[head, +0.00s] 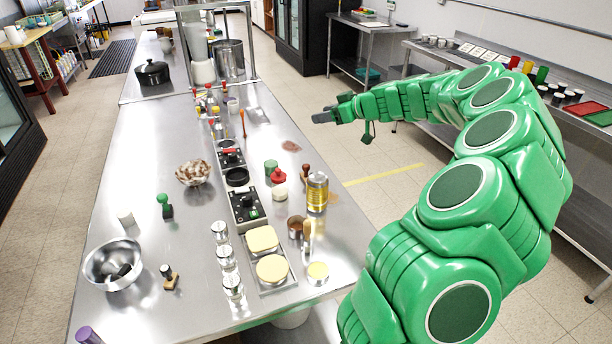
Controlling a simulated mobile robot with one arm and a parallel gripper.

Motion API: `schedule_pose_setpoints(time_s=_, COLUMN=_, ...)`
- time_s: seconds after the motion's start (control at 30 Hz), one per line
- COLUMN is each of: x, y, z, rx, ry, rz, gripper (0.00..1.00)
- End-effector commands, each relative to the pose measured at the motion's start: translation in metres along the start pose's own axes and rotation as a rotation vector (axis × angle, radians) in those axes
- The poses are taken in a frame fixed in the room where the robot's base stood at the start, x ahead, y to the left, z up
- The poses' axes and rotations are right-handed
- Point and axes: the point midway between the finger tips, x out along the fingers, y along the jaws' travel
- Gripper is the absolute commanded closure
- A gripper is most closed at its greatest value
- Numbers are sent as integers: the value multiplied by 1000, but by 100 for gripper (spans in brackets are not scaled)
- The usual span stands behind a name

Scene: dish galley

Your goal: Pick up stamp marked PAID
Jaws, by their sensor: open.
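Several stamp-like items stand on the steel table (150,235) in the head view. One has a green knob handle (164,205) at the left. One has a dark handle on a wooden base (169,277) near the mixing bowl. One brown-handled item (305,173) stands near the oil tin. A red-topped round item (278,177) is beside it. No PAID marking is legible, so I cannot tell which stamp carries it. My gripper (322,117) is open and empty, out past the table's right edge, apart from all of these. Its fingers are small in view.
A steel bowl (113,264) and a shell-like bowl (194,172) stand on the left of the table. The table's left strip is mostly clear.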

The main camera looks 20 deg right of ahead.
Motion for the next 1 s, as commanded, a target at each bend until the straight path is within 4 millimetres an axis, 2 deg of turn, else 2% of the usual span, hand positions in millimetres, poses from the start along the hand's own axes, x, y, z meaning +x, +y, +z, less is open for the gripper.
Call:
schedule_pose_setpoints(time_s=0.03, x=6, y=-2, z=11, rx=5, ry=-3, rz=-7, gripper=46)
schedule_pose_setpoints(time_s=0.37, x=32, y=-2, z=66, rx=5, ry=-3, rz=-5, gripper=46)
schedule_pose_setpoints(time_s=0.7, x=68, y=-5, z=138, rx=4, ry=-4, rz=-10, gripper=46)
schedule_pose_setpoints(time_s=0.83, x=75, y=-4, z=153, rx=4, ry=-3, rz=-9, gripper=46)
schedule_pose_setpoints(time_s=1.0, x=84, y=-4, z=157, rx=0, ry=-3, rz=-8, gripper=46)
